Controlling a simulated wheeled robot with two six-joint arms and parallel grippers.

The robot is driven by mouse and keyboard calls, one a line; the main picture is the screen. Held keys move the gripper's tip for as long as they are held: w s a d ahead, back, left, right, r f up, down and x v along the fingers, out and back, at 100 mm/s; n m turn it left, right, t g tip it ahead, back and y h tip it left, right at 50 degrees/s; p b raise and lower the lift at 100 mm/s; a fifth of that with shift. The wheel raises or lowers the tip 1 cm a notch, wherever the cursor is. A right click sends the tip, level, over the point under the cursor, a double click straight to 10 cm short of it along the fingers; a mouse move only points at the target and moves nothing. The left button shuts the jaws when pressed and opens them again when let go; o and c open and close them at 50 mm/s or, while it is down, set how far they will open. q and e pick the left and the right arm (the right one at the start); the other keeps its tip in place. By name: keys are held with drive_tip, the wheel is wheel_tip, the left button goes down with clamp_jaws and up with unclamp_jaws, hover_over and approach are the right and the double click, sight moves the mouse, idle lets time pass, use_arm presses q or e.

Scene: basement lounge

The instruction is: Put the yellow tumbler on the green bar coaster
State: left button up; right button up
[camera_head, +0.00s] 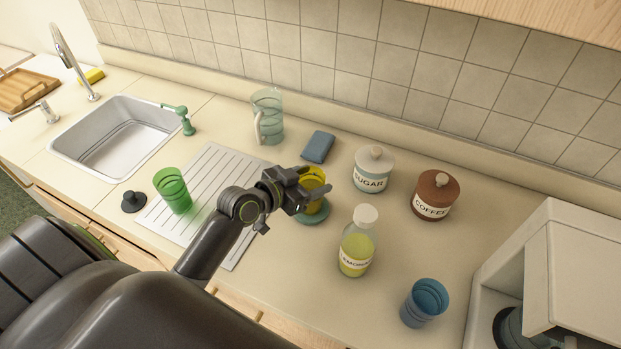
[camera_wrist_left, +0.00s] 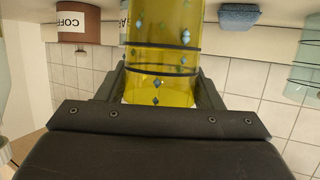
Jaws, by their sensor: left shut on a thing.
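The yellow tumbler (camera_head: 313,177) is upright between the fingers of my left gripper (camera_head: 311,192), which is shut on it. The tumbler (camera_wrist_left: 163,62) fills the middle of the left wrist view, with the fingers on both its sides. The green bar coaster (camera_head: 315,217) lies on the counter directly below the tumbler, partly hidden by the gripper and tumbler. I cannot tell whether the tumbler's base touches the coaster. My right gripper is not in view.
A lemonade bottle (camera_head: 357,246) stands close right of the coaster. The sugar jar (camera_head: 373,171), coffee jar (camera_head: 434,197), blue sponge cloth (camera_head: 318,147) and glass pitcher (camera_head: 267,117) are behind. A green tumbler (camera_head: 173,190) stands at the drainboard; a blue cup (camera_head: 424,303) is front right.

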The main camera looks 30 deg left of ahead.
use_arm(q)
drive_tip(key=shift+f, duration=0.2)
drive_tip(key=o, duration=1.6)
drive_tip(key=shift+r, duration=0.1)
drive_tip(key=shift+r, duration=0.25)
drive_tip(key=b+v, duration=0.1)
drive_tip(key=v, duration=1.1)
drive_tip(key=shift+f, duration=0.15)
drive_tip(key=shift+s, duration=0.1)
